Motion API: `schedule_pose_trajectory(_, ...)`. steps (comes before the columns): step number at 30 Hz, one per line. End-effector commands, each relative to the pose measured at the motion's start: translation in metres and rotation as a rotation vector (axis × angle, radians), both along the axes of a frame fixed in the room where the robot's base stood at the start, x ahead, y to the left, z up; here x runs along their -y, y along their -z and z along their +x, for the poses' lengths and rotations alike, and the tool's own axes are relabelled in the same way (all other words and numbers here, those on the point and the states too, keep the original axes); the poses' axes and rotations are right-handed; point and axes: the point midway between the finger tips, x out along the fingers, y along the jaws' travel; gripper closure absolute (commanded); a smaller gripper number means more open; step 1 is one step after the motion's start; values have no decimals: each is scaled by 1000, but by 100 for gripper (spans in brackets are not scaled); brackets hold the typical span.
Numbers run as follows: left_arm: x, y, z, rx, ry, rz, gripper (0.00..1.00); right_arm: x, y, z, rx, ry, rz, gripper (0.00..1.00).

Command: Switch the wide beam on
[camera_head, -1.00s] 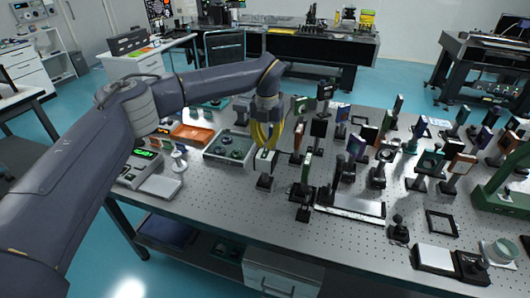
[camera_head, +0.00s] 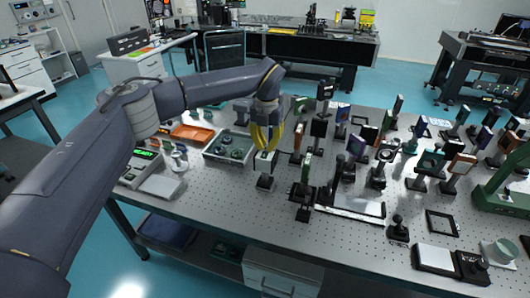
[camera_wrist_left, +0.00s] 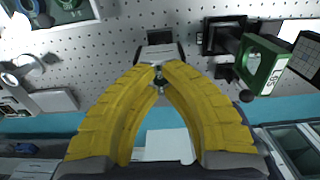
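My left gripper (camera_head: 266,151), with curved yellow fingers, points down over the near-left part of the perforated optical table. Just below it stands a small post-mounted device with a pale face (camera_head: 264,162) and a dark base. In the left wrist view the yellow fingers (camera_wrist_left: 161,66) converge on a grey block-like part (camera_wrist_left: 160,52) with a small metal fitting. The narrow fingertip gap and overlap hide whether they touch it or grip it. No label for the wide beam is readable, and I cannot tell which part is its switch. My right gripper is not in view.
Several post-mounted optics crowd the table right of the gripper; a green-framed one (camera_wrist_left: 262,64) is close. A grey tray (camera_head: 208,153) with round parts and an instrument with a green display (camera_head: 144,154) stand left.

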Motion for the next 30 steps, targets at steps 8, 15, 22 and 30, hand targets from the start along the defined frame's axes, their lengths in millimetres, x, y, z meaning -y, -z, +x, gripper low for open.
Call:
schedule_pose_trajectory(8, 0, 4, 0, -1, 0, 0, 100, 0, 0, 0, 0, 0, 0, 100)
schedule_pose_trajectory(15, 0, 7, 0, -1, 0, 0, 100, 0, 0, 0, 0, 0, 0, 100)
schedule_pose_trajectory(22, 0, 10, 0, -1, -1, 0, 100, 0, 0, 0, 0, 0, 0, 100)
schedule_pose_trajectory(30, 0, 12, -1, -2, 0, 1, 100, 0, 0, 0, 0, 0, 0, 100)
